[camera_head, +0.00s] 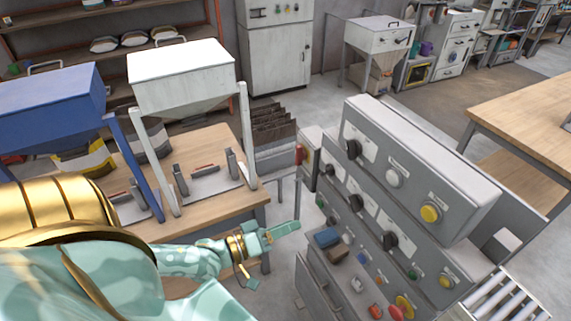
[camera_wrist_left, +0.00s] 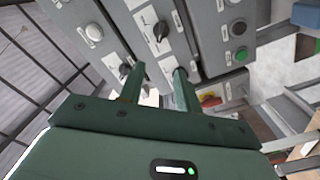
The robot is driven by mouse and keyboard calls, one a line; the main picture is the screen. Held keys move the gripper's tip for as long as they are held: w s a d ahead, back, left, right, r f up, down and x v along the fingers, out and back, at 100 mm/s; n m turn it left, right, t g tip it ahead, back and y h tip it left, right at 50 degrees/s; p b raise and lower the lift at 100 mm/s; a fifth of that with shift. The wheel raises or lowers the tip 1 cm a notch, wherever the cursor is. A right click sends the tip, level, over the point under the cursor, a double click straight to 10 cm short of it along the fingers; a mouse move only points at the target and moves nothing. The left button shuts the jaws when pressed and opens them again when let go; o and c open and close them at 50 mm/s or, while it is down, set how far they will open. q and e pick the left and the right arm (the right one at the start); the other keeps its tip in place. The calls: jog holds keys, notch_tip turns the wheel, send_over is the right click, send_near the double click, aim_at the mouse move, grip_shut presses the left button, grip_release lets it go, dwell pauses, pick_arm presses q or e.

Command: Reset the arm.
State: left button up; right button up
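My left arm, pale green with gold bands, reaches in from the lower left of the head view. Its gripper (camera_head: 276,240) is held in the air just left of the grey control console (camera_head: 365,195). In the left wrist view the two green fingers (camera_wrist_left: 160,82) stand apart with nothing between them, so the gripper is open and empty. The console's panels with dark rotary knobs (camera_wrist_left: 161,31) lie beyond the fingertips. I cannot tell how wide the gap to the console is. My right gripper is not in view.
A wooden table (camera_head: 203,203) with a white hopper (camera_head: 181,80) and a blue hopper (camera_head: 50,108) stands to the left. The console carries several knobs and coloured buttons. A roller conveyor (camera_head: 505,297) is at the lower right. Another wooden table (camera_head: 525,108) stands at the right.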

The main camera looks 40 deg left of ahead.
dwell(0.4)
pick_arm(q)
jog(key=s+a+f+m+g+y+b, duration=0.25)
jog(key=s+a+f, duration=0.2)
jog(key=f, duration=0.75)
jog(key=s+a+f+m+g+y+b, duration=0.25)
jog(key=s+f+m+g, duration=0.2)
jog(key=f, duration=0.85)
jog(key=s+a+f+m+g+y+b, duration=0.25)
jog(key=s+a+f, duration=0.2)
jog(key=f, duration=0.75)
jog(key=s+d+f+g+b, duration=0.2)
jog(key=s+f+b, duration=0.2)
jog(key=s+f, duration=0.4)
jog(key=s+d+f+g+b, duration=0.3)
jog(key=s+f, duration=0.4)
jog(key=f, duration=0.2)
jog(key=s+d+f+g+b, duration=0.1)
jog(key=s+d+f+b, duration=0.3)
jog(key=d, duration=0.6)
notch_tip(320, 180, down, 3)
jog(key=shift+r+h+b, duration=0.15)
jog(key=shift+h+b, duration=0.2)
jog(key=shift+b, duration=0.35)
